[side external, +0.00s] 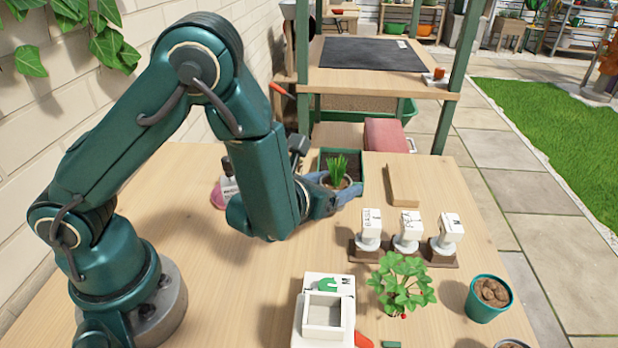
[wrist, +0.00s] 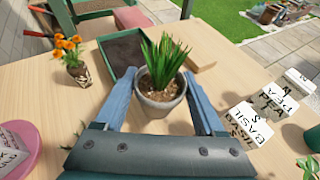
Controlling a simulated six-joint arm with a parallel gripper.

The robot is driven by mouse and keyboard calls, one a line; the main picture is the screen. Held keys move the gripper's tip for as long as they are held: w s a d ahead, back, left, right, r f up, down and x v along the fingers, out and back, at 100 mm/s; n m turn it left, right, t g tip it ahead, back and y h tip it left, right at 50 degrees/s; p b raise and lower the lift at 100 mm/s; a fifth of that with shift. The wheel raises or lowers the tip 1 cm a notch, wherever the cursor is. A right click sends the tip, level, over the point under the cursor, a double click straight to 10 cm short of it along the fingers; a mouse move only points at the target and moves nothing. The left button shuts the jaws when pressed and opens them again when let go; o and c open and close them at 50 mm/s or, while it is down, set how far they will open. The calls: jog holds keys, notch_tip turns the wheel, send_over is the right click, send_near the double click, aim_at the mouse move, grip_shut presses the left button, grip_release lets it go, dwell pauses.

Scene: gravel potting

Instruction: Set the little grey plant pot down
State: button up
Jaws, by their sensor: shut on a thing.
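The little grey plant pot (wrist: 160,104) holds a spiky green plant (wrist: 163,60) in brown soil and stands upright between my gripper's fingers. My gripper (wrist: 163,110) is shut on the pot, one blue-grey finger on each side. In the side external view, my gripper (side external: 340,190) reaches right from the arm's end. The green plant (side external: 338,168) shows above the fingers there, and the pot is mostly hidden. I cannot tell whether the pot's base touches the table.
A dark-soil tray with green rim (side external: 362,172) lies just beyond the pot. A wooden block (side external: 403,186) and a rack of white labelled blocks (side external: 408,232) stand to the right. An orange-flowered pot (wrist: 77,72) stands left in the wrist view. A leafy plant (side external: 400,280) and teal pot (side external: 488,300) are nearer.

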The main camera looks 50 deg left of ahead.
jog(key=shift+f, duration=1.45)
jog(key=shift+f, duration=0.2)
jog(key=o, duration=1.2)
jog(key=shift+r, duration=0.15)
jog(key=shift+s+d+r, duration=0.1)
jog(key=shift+s+r, duration=0.1)
jog(key=shift+s, duration=0.05)
jog(key=shift+v, duration=3.45)
